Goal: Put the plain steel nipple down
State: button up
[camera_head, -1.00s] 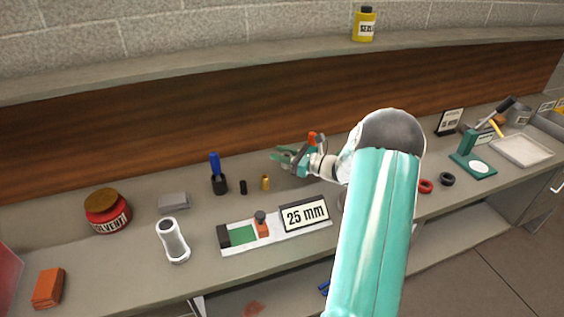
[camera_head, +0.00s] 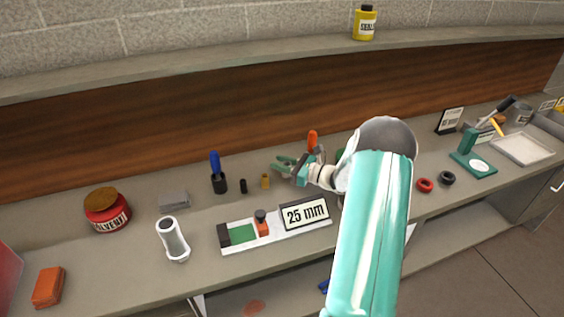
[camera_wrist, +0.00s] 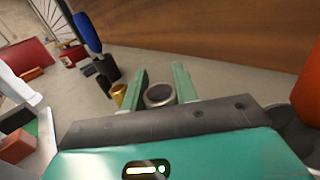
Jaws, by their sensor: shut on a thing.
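My gripper (camera_head: 281,165) is low over the bench behind the sign, its green fingers pointing left. In the wrist view my gripper (camera_wrist: 160,82) is shut on the plain steel nipple (camera_wrist: 160,96), a short grey tube seen from its open end between the fingers. I cannot tell whether its bottom touches the bench. In the head view the nipple is not clearly visible. A brass nipple (camera_head: 265,181) stands just left of my gripper, with a black one (camera_head: 243,186) further left.
A blue-handled brush (camera_head: 217,172) in a dark holder stands further left. The 25 mm sign (camera_head: 306,214) and white gauge tray (camera_head: 272,238) lie in front. An orange-topped object (camera_head: 312,141) is behind my wrist. Some bare bench separates the tray and nipples.

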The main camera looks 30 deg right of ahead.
jog(key=o, duration=1.1)
jog(key=shift+r, duration=0.55)
jog(key=v, duration=1.2)
jog(key=shift+r, duration=0.1)
